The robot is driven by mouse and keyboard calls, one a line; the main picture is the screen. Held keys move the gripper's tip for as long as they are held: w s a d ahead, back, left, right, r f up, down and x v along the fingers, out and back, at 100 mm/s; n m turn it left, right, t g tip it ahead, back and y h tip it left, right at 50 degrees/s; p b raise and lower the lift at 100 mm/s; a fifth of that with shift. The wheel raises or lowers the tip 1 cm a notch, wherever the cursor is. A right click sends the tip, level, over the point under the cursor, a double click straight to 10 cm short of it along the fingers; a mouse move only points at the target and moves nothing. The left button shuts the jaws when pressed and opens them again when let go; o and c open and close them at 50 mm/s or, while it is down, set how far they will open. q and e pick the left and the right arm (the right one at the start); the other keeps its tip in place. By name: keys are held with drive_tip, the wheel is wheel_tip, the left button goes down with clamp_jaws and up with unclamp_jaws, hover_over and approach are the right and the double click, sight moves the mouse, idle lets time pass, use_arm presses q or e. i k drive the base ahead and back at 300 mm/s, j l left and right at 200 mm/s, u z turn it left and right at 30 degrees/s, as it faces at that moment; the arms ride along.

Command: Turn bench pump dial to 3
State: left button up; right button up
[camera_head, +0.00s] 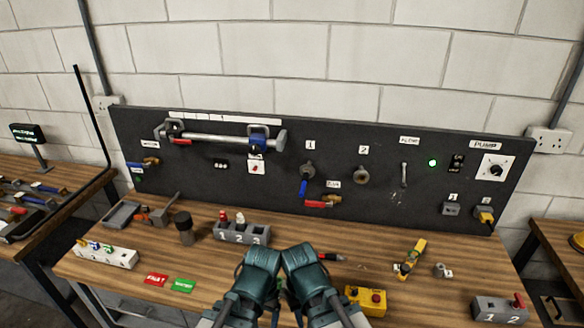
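The pump dial (495,171) is a small dark knob on a white square plate at the right end of the black panel, under a "PUMP" label (485,145). The dial marks are too small to read, so its setting cannot be told. My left gripper (262,258) and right gripper (299,258) are side by side at the bottom middle, above the bench and far to the left of the dial. Their fingertips are not clear enough to show whether they are open or shut. Nothing can be seen held in them.
The black panel (400,205) carries valves, a switch and a green light (432,163). A yellow plug (486,216) sits below the dial. On the wooden bench are a yellow tool (411,259), a yellow box with a red button (366,300) and a grey numbered block (499,310).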

sight(495, 170)
drive_tip(key=l+z, duration=0.1)
drive_tip(key=z, duration=1.35)
drive_tip(key=i+j, duration=0.05)
